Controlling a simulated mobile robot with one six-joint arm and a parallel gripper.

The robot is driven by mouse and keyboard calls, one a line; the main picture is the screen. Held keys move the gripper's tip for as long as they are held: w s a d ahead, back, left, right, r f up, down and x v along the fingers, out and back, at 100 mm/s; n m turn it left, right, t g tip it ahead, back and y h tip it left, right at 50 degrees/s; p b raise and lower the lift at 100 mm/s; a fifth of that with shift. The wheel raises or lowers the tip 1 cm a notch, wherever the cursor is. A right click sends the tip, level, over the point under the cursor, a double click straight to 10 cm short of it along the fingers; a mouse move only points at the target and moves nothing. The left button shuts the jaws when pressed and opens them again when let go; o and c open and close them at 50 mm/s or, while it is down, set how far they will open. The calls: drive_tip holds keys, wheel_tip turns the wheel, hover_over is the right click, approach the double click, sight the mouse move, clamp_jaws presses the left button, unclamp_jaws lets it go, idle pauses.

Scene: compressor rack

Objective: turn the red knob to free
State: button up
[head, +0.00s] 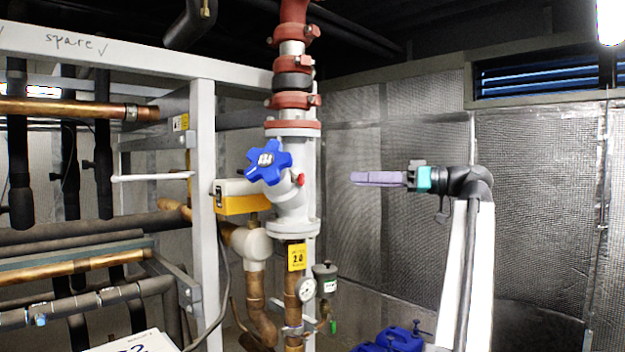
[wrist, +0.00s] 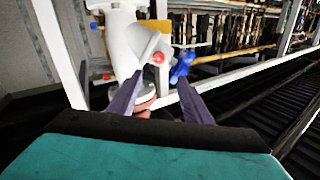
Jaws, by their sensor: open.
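The small red knob (head: 301,180) sits on the right side of the grey-white valve body (head: 292,205), just right of the blue handwheel (head: 268,160). In the wrist view the red knob (wrist: 158,58) shows on the white valve body, ahead of and between the fingers. My gripper (head: 353,178) is to the right of the knob at about its height, with a clear gap between them. Its two lilac fingers point left towards the valve. In the wrist view my gripper (wrist: 160,80) is open, with nothing between its fingers. The knob's setting is too small to read.
A yellow-and-white box (head: 238,197) is left of the valve. Below are a yellow tag (head: 296,257), a gauge (head: 307,289) and copper pipes. A white frame post (head: 204,200) stands further left. The space between my gripper and the valve is free.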

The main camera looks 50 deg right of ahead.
sight(304, 179)
drive_tip(key=shift+s+d, duration=0.15)
drive_tip(key=shift+s, duration=0.05)
drive_tip(key=shift+w, duration=0.1)
drive_tip(key=shift+p+x, duration=2.6)
drive_tip(key=shift+x, duration=4.2)
drive_tip(key=shift+d, duration=0.1)
drive_tip(key=c, duration=1.1)
drive_tip(key=shift+f, duration=0.1)
drive_tip(key=shift+o, duration=0.2)
